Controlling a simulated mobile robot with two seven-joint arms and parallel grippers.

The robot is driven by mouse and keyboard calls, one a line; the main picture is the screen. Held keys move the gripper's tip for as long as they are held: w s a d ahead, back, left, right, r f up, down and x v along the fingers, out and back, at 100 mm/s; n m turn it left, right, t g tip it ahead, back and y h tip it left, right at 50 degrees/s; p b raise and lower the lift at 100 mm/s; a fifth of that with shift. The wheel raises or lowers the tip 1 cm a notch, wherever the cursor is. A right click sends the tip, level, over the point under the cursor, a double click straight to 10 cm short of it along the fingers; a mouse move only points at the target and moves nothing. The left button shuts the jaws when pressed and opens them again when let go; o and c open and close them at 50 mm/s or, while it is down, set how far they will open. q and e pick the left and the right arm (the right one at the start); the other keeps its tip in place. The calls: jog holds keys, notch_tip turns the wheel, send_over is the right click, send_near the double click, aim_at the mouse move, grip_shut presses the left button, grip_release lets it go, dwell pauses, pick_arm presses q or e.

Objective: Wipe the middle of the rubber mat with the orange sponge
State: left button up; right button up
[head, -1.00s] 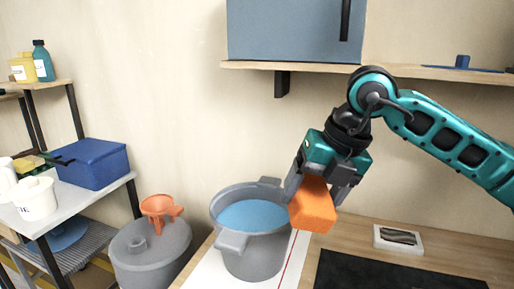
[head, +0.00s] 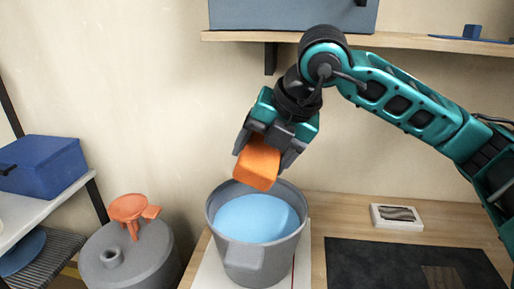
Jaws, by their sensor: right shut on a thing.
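The orange sponge (head: 257,165) is held in my right gripper (head: 267,152), with a finger on each side of it. The sponge is tilted and hangs over the back part of a grey bucket (head: 247,262) of light blue liquid; I cannot tell whether it touches the rim. The dark rubber mat (head: 375,262) lies on the wooden table to the right of the bucket. A brownish patch (head: 441,279) shows on the mat at the bottom edge, partly cut off. My left gripper is not in view.
The bucket stands on a white sheet (head: 212,271). A small white tray with a dark item (head: 397,217) lies behind the mat. A shelf (head: 230,37) with a blue-grey cabinet hangs above.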

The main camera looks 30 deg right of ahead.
jog(key=shift+f, duration=0.5)
pick_arm(q)
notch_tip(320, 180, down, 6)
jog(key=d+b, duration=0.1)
jog(key=b, duration=0.7)
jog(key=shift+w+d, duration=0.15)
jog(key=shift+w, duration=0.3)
pick_arm(e)
notch_tip(320, 180, down, 9)
jog(key=shift+f, duration=0.15)
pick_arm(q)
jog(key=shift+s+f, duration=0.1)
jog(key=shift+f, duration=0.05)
pick_arm(e)
jog(key=shift+f, duration=0.2)
jog(key=shift+f, duration=1.25)
